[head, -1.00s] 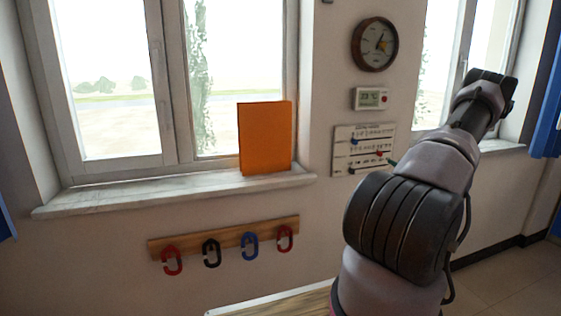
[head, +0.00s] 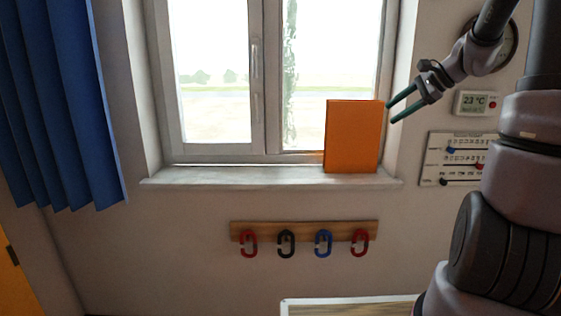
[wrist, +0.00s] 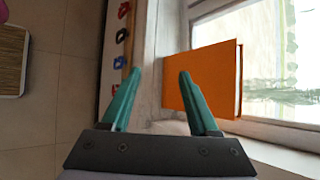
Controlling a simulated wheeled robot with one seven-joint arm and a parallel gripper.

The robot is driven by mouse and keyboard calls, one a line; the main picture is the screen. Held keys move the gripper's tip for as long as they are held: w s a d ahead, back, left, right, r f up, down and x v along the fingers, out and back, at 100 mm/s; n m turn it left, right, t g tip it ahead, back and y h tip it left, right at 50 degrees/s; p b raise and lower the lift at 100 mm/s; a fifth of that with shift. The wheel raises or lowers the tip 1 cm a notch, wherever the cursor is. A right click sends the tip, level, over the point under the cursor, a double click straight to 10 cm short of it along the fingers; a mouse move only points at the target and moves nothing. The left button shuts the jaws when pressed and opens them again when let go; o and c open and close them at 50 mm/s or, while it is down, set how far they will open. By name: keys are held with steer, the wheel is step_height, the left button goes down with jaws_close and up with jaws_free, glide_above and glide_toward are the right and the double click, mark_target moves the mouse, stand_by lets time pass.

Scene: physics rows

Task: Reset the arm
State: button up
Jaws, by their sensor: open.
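My gripper (head: 402,106) is open and empty, with two dark green fingers pointing left in the head view. In the head view its fingertips are beside the upper right edge of an orange book (head: 352,137), which stands upright on the window sill. I cannot tell how far the fingertips are from it in depth. In the wrist view my gripper (wrist: 155,95) shows both fingers spread apart, with nothing between them. The orange book (wrist: 203,80) appears there beyond the right finger, which hides part of it. My arm fills the right side of the head view.
The white sill (head: 265,175) is bare left of the book. Below it hangs a wooden rail (head: 305,230) with several coloured hooks. A blue curtain (head: 60,105) hangs at left. A thermostat (head: 476,103) and a wall chart (head: 455,157) are at right, near my arm. A table edge (head: 345,304) shows below.

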steer(key=s+a+r+n+h, duration=0.1)
steer(key=s+a+n, duration=0.2)
steer(key=s, duration=0.5)
steer(key=s+a+r+n+h, duration=0.2)
steer(key=s+n, duration=0.3)
steer(key=s, duration=0.3)
steer(key=s+a+r+n+t+h, duration=0.1)
steer(key=s+a+r+n+h, duration=0.1)
steer(key=s, duration=0.6)
steer(key=shift+s+a+n, duration=0.3)
steer(key=shift+a+n, duration=0.55)
steer(key=shift+n, duration=0.15)
stand_by(1.2)
